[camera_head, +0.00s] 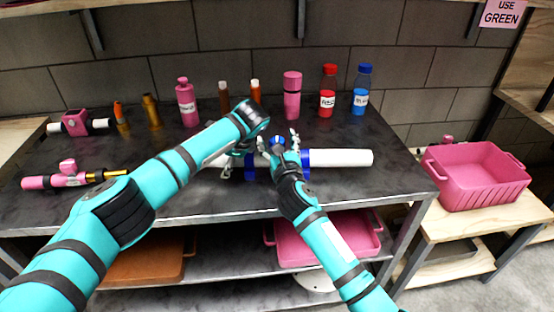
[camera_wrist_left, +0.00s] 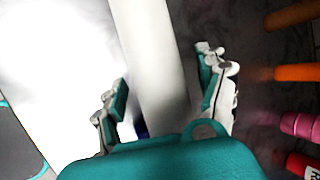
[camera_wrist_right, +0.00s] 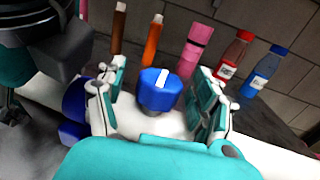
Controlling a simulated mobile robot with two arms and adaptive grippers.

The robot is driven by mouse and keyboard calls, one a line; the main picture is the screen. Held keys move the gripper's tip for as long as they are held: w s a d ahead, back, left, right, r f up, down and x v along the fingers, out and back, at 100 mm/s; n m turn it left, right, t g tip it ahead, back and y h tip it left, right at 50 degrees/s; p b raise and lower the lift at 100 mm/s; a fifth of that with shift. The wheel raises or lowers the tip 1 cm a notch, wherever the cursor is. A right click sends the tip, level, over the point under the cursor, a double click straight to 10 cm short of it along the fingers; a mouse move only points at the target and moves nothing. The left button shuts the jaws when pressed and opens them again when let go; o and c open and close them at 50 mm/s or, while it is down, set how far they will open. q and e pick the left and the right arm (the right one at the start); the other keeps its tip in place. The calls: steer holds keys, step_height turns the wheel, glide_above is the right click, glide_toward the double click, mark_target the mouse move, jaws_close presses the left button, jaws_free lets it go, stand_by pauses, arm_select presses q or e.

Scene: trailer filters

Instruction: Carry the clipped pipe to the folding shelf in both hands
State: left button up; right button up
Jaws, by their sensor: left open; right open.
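The white pipe (camera_head: 340,158) lies across the dark table, with blue clip parts (camera_head: 322,158) around its middle. My left gripper (camera_head: 240,160) is at the pipe's left part; in the left wrist view its open fingers (camera_wrist_left: 163,72) stand on either side of the white pipe (camera_wrist_left: 150,50). My right gripper (camera_head: 279,143) is over the middle; in the right wrist view its open fingers (camera_wrist_right: 160,75) stand on either side of a blue knob (camera_wrist_right: 159,92) on the pipe. Contact is unclear. My arms hide part of the pipe.
Several bottles stand along the back of the table (camera_head: 400,190), including a red-capped one (camera_head: 328,90) and a blue-capped one (camera_head: 361,90). Pink fittings (camera_head: 68,176) lie at left. A pink bin (camera_head: 477,178) sits on a wooden shelf (camera_head: 440,232) at right.

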arm_select(q)
steer(key=c, duration=1.5)
arm_select(e)
jaws_close()
arm_select(q)
jaws_close()
